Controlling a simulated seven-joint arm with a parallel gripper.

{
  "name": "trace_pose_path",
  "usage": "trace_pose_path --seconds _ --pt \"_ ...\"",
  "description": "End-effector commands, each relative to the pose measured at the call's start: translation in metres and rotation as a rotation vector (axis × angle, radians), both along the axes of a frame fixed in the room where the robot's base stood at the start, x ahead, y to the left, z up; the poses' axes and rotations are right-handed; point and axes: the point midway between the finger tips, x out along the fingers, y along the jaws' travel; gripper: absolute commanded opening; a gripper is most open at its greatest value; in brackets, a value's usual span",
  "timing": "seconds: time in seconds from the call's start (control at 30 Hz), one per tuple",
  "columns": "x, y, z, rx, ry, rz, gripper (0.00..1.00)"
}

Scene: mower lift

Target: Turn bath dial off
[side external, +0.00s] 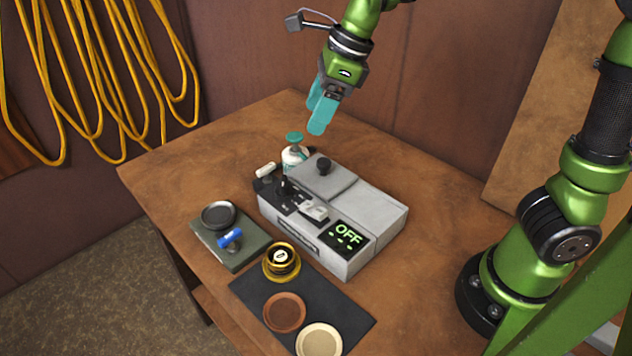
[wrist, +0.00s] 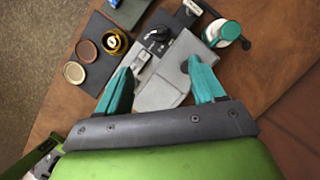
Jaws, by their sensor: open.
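The bath is a light grey box (side external: 380,212) on the wooden table. A grey lid with a black knob (side external: 324,166) covers part of the top. My gripper (side external: 318,112) is open and empty, in the air above and behind the box. In the wrist view its teal fingers (wrist: 158,68) stand apart over the box.
A white bottle with a teal cap (side external: 293,154) stands close behind the dial end. A green slab (side external: 243,255) holding a dark dish and blue item lies left. A gold-rimmed jar (side external: 281,262) stands in front, near a black mat (side external: 257,302) with two round discs.

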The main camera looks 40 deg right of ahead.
Motion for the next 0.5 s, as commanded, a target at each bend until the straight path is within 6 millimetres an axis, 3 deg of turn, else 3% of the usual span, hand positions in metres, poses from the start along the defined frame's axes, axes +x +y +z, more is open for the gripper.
trace_pose_path --seconds 0.23,0.5 --pt "0.003 0.005 -0.016 0.013 0.020 -0.046 0.68" --pt "0.018 0.019 -0.068 0.010 0.021 -0.045 0.68"
